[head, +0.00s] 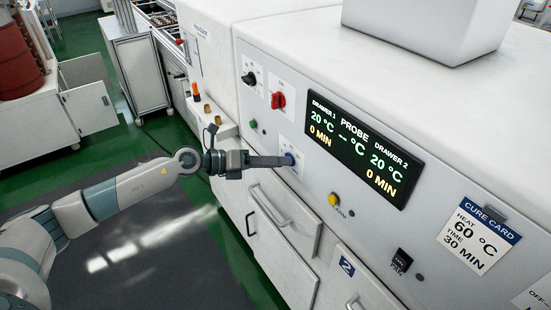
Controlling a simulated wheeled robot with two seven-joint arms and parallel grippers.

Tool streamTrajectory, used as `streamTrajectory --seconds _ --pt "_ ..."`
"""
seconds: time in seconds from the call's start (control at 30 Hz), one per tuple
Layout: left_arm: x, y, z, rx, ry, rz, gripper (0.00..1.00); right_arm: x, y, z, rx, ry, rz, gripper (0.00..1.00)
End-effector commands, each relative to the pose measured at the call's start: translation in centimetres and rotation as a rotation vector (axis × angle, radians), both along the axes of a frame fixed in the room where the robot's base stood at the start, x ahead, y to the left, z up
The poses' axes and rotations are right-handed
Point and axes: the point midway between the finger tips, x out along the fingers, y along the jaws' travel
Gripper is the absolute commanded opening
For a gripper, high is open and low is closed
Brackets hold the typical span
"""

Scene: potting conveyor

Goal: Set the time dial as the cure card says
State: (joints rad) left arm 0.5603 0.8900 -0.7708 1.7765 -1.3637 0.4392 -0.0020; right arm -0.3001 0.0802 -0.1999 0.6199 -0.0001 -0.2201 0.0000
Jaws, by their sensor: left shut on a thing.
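My left gripper (283,161) reaches in from the left to the white front panel. Its fingers are shut on a blue knob (291,156), which they mostly cover; its pointer and scale cannot be read. The cure card (479,237) on the right of the panel reads heat 60 °C, time 30 min. The black display (363,149) shows drawer 1 at 20 °C and 0 min, drawer 2 at 20 °C and 0 min, and the probe as a dash. My right gripper is not in view.
Above the gripper are a black knob (250,78), a red knob (278,100) and a green button (253,124). A yellow alarm button (334,199) and a black switch (402,261) sit lower right. Drawer fronts with handles (269,206) lie below; open floor is at left.

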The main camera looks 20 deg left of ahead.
Motion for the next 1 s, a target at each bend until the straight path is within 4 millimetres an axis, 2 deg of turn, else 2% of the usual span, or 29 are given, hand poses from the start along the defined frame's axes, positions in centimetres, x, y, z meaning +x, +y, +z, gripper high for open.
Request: streamTrajectory --seconds 0.3,0.33,0.4,0.77,1.0 --pt "-0.1 0.0 -0.3 0.006 0.000 -0.003 0.10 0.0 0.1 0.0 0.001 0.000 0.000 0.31" --pt "-0.1 0.0 -0.3 0.005 0.001 -0.003 0.35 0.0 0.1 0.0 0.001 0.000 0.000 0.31" --pt "-0.1 0.0 -0.3 0.005 0.000 -0.002 0.52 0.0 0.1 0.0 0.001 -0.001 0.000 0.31" --pt "-0.1 0.1 -0.1 0.002 -0.001 -0.001 0.52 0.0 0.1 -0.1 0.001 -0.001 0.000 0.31" --pt "-0.8 1.3 0.1 0.004 -0.002 0.001 0.52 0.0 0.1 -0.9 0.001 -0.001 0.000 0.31"
